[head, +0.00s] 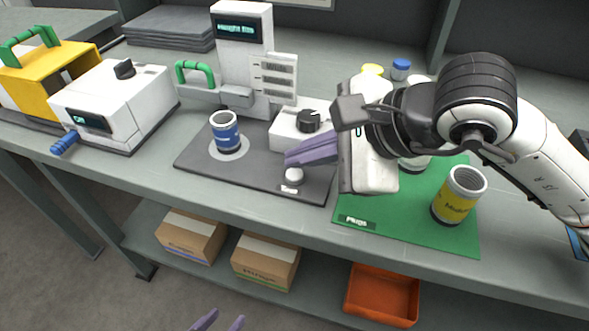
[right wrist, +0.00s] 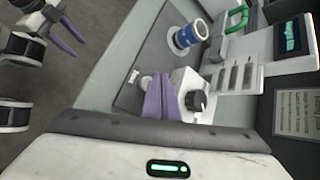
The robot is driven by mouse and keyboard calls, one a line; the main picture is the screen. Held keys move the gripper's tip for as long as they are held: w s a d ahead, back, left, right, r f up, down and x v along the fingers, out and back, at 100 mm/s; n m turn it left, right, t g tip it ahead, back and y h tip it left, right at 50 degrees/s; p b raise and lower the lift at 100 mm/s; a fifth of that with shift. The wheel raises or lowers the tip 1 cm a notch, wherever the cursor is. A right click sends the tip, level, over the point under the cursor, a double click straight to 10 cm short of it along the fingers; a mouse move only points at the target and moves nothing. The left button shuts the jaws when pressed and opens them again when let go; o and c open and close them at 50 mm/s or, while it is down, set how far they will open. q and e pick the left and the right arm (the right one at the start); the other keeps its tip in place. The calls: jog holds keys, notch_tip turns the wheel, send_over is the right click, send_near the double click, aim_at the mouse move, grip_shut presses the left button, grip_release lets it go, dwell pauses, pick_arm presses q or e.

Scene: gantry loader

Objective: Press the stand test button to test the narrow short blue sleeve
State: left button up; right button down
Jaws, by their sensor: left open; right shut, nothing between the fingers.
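The blue sleeve (head: 228,138) stands upright on a pale round spot of the test stand's dark base (head: 200,160). It also shows in the right wrist view (right wrist: 187,38). The white round test button (head: 293,174) sits near the front edge of that base, with a small label before it. My right gripper (head: 288,158) is shut and empty, its purple fingertips just above and behind the button in the head view; I cannot tell whether they touch it. My left gripper (head: 220,322) is open and empty, low in front of the bench; it also shows in the right wrist view (right wrist: 70,32).
The stand's white column (head: 240,50) with a display rises behind the sleeve. A white box with a black knob (head: 308,120) is close to my right fingers. A yellow can (head: 458,197) stands on the green mat (head: 400,225) at right. A white device (head: 110,105) stands at left.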

aim_at(302, 177)
jog(key=shift+r+p, duration=1.2)
jog(key=shift+r, duration=1.3)
